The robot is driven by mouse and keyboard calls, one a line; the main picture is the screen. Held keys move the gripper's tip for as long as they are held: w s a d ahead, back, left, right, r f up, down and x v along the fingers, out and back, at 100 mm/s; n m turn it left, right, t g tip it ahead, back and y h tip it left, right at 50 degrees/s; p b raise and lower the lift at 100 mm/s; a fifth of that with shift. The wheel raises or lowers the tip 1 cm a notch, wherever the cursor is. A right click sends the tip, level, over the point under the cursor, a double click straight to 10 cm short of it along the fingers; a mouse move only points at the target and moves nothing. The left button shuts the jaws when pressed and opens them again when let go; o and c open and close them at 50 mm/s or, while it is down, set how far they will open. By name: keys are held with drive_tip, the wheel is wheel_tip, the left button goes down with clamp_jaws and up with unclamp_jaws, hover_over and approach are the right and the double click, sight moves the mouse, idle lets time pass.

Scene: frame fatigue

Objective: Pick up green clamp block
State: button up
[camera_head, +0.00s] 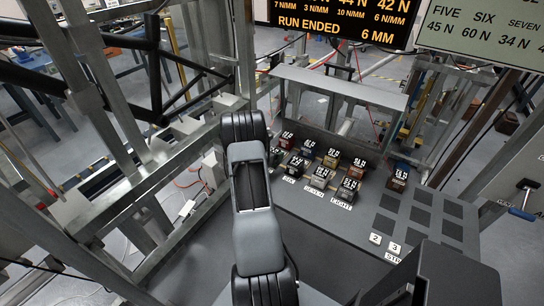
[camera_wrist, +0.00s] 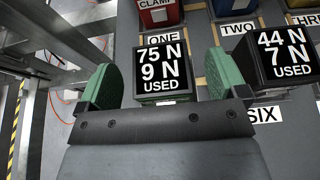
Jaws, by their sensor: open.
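My gripper (camera_wrist: 162,80) is open in the wrist view, with one green-padded finger on each side of a block (camera_wrist: 165,68). The block's black top reads 75 N, 9 N, USED, and covers most of its body, so its colour is hard to tell there. In the head view a small dark green block (camera_head: 276,157) sits right beside my arm, at the left end of the front row on the grey bench. My fingertips are hidden by my arm in that view.
A block marked 44 N, 7 N (camera_wrist: 284,54) stands close to my right finger. A red block (camera_wrist: 160,12) lies behind sign ONE (camera_wrist: 162,39). Several labelled blocks crowd the bench (camera_head: 330,222). Dark empty pads (camera_head: 420,215) lie to the right; metal frame posts (camera_head: 110,100) stand left.

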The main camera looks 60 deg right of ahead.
drive_tip(key=shift+d+f, duration=0.2)
drive_tip(key=shift+d, duration=0.15)
drive_tip(key=shift+r, duration=0.1)
drive_tip(key=c, duration=1.2)
